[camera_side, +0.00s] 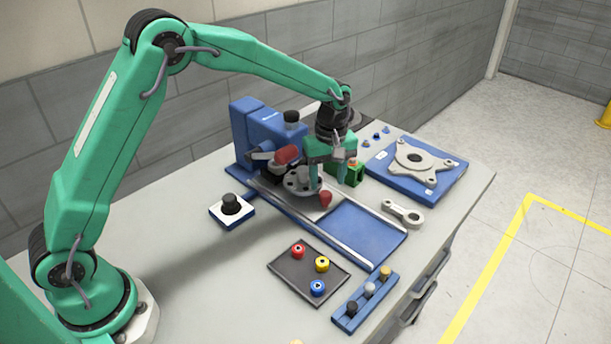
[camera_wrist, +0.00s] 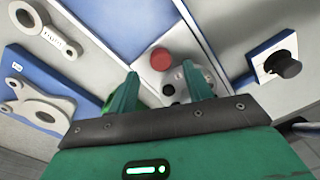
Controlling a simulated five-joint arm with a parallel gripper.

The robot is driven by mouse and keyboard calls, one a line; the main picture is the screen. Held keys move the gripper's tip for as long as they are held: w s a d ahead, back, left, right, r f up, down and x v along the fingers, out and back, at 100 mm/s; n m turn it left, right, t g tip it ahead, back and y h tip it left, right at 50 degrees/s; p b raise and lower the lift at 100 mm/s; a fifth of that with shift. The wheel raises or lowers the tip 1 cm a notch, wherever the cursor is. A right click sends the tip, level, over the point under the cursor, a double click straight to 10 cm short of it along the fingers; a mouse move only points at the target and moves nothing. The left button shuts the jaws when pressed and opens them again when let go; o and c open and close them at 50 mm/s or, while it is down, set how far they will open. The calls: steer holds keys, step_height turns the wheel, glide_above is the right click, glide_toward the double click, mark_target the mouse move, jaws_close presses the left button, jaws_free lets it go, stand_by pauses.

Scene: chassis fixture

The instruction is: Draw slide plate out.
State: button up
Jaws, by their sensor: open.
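The slide plate (camera_side: 296,182) is a light metal plate with dark holes, lying between the rails of the blue fixture (camera_side: 365,233), near its housing. A red knob (camera_side: 325,199) is at the plate's front end. My gripper (camera_side: 328,182) is open, pointing down over that end. In the wrist view, the open fingers of my gripper (camera_wrist: 160,80) flank part of the plate (camera_wrist: 179,76), and the red knob (camera_wrist: 162,59) shows between and just beyond them. I cannot tell whether a finger touches it. My gripper hides part of the plate in the side view.
The blue housing (camera_side: 265,135) with a red-ended lever (camera_side: 287,154) stands behind the plate. A green block (camera_side: 352,172) is close to my gripper's right. The front of the blue channel is clear. A link part (camera_side: 402,213) and a dark tray (camera_side: 307,270) flank it.

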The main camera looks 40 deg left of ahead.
mark_target(326, 193)
steer(key=shift+s+f, duration=0.1)
steer(key=shift+f, duration=2.1)
steer(key=shift+c, duration=0.4)
jaws_close()
